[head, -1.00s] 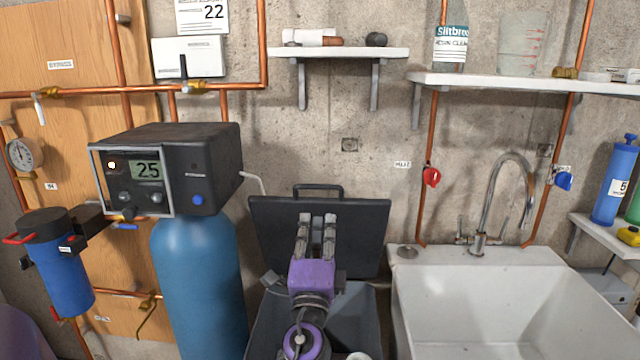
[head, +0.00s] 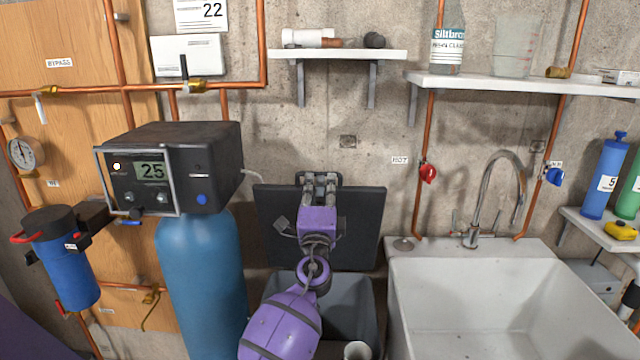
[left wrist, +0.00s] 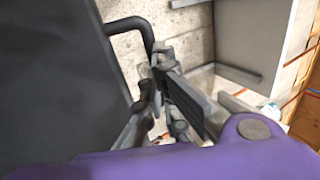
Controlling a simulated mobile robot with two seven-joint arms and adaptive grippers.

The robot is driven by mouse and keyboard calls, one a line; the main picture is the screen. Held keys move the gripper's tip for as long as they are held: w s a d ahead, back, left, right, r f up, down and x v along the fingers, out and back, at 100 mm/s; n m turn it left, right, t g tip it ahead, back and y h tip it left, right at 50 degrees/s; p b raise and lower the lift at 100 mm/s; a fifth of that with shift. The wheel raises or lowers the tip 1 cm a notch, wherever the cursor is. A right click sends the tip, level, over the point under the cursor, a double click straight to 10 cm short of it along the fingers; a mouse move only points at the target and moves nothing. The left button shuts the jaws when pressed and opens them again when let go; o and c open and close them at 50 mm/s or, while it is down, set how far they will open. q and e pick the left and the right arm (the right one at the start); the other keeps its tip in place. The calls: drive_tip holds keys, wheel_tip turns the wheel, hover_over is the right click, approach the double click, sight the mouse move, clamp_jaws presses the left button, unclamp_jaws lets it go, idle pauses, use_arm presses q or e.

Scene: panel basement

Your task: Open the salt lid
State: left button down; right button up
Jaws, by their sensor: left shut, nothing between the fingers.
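The salt lid (head: 360,225) is a dark grey panel. It stands steeply raised at the back of the grey salt bin (head: 362,300), near the wall, so the bin's mouth shows open. My left gripper (head: 320,180), with its purple wrist, is shut and empty in front of the lid's top edge. It hides most of the lid's handle in the head view. In the left wrist view the dark lid (left wrist: 60,80) fills the left side, and its bar handle (left wrist: 138,28) stands beside the fingers; contact cannot be told. My right gripper is not in view.
A blue tank (head: 200,285) with a black control head (head: 190,165) stands left of the bin. A white sink (head: 490,290) stands close on the right. A wall shelf (head: 340,54) is above the lid. A white cup-like thing (head: 357,350) shows at the bin's front.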

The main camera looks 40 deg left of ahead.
use_arm(q)
drive_tip(key=x, duration=0.1)
drive_tip(key=b+x, duration=0.1)
drive_tip(key=shift+w+a+f, duration=0.15)
drive_tip(key=shift+w+a, duration=0.05)
drive_tip(key=shift+w, duration=0.15)
drive_tip(key=w+a+r+g, duration=0.1)
drive_tip(key=w+a, duration=0.3)
drive_tip(key=w, duration=0.3)
drive_tip(key=shift+w+a+r+h, duration=0.3)
drive_tip(key=shift+a, duration=0.05)
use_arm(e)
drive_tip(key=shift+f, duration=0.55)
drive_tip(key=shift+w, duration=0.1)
use_arm(q)
drive_tip(key=shift+f, duration=0.1)
